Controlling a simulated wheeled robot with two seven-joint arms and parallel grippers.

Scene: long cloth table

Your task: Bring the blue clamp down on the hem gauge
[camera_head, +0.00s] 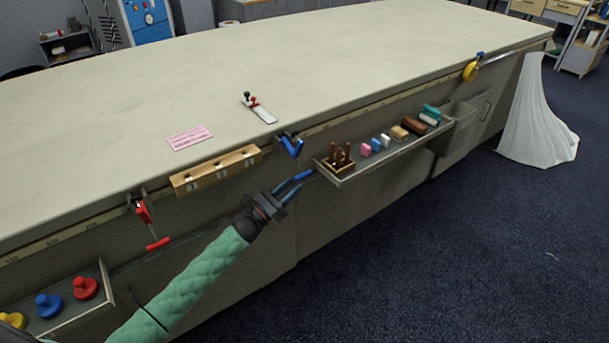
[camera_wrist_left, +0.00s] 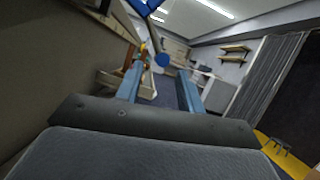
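The blue clamp (camera_head: 291,146) hangs on the table's near edge, its blue bar handle (camera_head: 304,175) sticking out below. A flat metal piece with a red and a black knob, which looks like the hem gauge (camera_head: 261,111), lies on the tabletop behind the clamp, apart from it. My left gripper (camera_head: 291,187) is open, its fingers pointing at the bar handle. In the left wrist view the blue round handle end (camera_wrist_left: 162,60) shows between the spread fingertips (camera_wrist_left: 158,74); I cannot tell whether they touch it. Part of the clamp shows at the top. My right gripper is out of view.
A wooden block (camera_head: 216,170) and a red clamp (camera_head: 144,211) are on the table edge to the left. A shelf tray (camera_head: 340,182) with several small items is close right of my gripper. A pink note (camera_head: 189,137) lies on the tabletop (camera_head: 330,60), which is mostly clear.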

